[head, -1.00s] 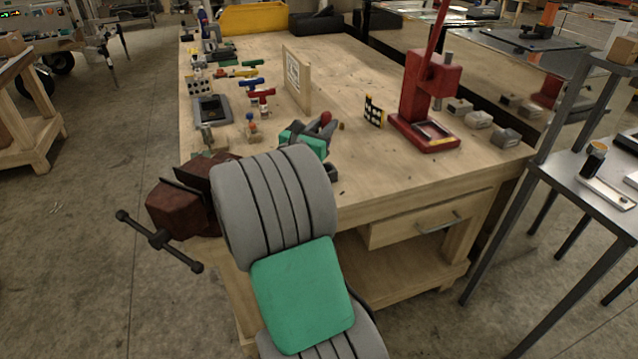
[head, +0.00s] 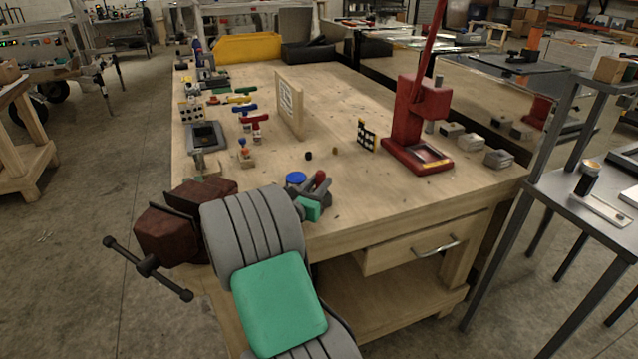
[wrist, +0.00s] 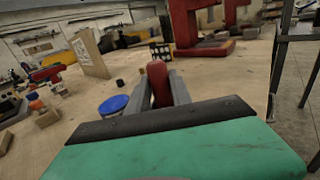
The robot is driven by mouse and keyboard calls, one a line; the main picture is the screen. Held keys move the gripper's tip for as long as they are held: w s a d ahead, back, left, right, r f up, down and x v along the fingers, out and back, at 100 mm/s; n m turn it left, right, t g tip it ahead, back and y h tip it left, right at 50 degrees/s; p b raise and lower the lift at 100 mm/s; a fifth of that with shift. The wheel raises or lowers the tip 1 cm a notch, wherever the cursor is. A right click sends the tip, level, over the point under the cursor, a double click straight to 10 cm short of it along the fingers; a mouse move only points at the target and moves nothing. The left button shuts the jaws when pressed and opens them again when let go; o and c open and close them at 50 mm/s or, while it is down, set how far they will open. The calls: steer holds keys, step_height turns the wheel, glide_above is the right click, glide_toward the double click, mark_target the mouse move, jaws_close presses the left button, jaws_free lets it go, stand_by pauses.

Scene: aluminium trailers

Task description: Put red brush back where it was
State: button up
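A red rounded piece, which I take to be the red brush (wrist: 157,82), sits upright between the two grey fingers of my gripper (wrist: 161,92). The fingers lie close on both sides of it. In the head view the red brush (head: 320,180) shows as a small red tip at my gripper (head: 318,190), over the near part of the wooden workbench (head: 345,205). Its bristles and lower end are hidden.
A red press (head: 418,115) stands at the right, with a small checkered plate (head: 366,137) beside it. A wooden board (head: 290,103) stands mid-bench. Coloured handles and a grey tray (head: 207,138) fill the left side. A vise (head: 168,235) is at the near left corner. The bench middle is mostly clear.

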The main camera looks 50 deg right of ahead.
steer(key=o, duration=0.4)
steer(key=shift+r, duration=0.2)
steer(key=a, duration=0.4)
steer(key=s+a, duration=0.1)
steer(key=a, duration=0.3)
steer(key=s+a, duration=0.1)
steer(key=a, duration=0.3)
